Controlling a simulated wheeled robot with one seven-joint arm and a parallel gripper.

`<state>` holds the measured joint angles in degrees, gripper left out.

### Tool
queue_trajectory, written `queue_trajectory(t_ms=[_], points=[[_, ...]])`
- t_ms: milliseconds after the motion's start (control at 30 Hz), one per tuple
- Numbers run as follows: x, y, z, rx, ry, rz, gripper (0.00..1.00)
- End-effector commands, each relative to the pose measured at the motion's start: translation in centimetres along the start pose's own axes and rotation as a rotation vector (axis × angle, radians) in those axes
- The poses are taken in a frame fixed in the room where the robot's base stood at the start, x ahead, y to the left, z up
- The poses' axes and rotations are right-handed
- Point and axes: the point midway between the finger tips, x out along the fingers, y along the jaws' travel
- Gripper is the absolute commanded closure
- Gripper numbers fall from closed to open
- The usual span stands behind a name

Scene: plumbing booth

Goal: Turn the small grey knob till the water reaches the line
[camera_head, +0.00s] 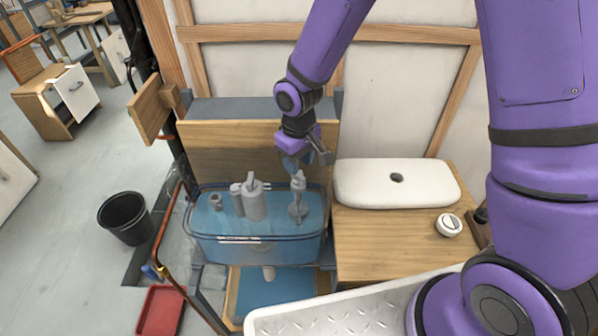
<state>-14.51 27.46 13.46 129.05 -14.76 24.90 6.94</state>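A clear-walled tank (200,248) of blue water (275,208) stands in the booth's frame. A grey fill valve (298,208) rises from the water on the right; its small top part (298,181) looks like the small grey knob. A thicker grey flush valve (254,203) stands left of it. My gripper (303,165) points down just above the fill valve's top. I cannot tell whether it touches the valve, or how far its fingers are apart. I cannot make out a fill line on the tank.
A white tank lid (390,184) and a round white-and-black part (449,224) lie on the wooden top (385,250) to the right. A wooden panel (225,150) stands behind the tank. A black bucket (126,218) and red tray (160,311) are on the floor left.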

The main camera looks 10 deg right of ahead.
Motion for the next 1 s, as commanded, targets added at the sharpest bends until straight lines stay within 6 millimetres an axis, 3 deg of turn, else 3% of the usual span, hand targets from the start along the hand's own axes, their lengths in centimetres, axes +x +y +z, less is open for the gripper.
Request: queue_trajectory(t_ms=[100, 300, 667, 700, 867, 1000], points=[[1.9, -0.1, 0.1, -0.001, -0.003, -0.001, 0.61], [3.7, 0.0, 0.0, 0.001, -0.001, 0.000, 0.61], [4.2, 0.0, 0.0, 0.001, 0.001, 0.000, 0.61], [4.2, 0.0, 0.0, 0.001, 0.001, 0.000, 0.63], [4.2, 0.0, 0.0, 0.001, 0.001, 0.000, 1.00], [4.2, 0.0, 0.0, 0.000, 0.001, 0.000, 1.00]])
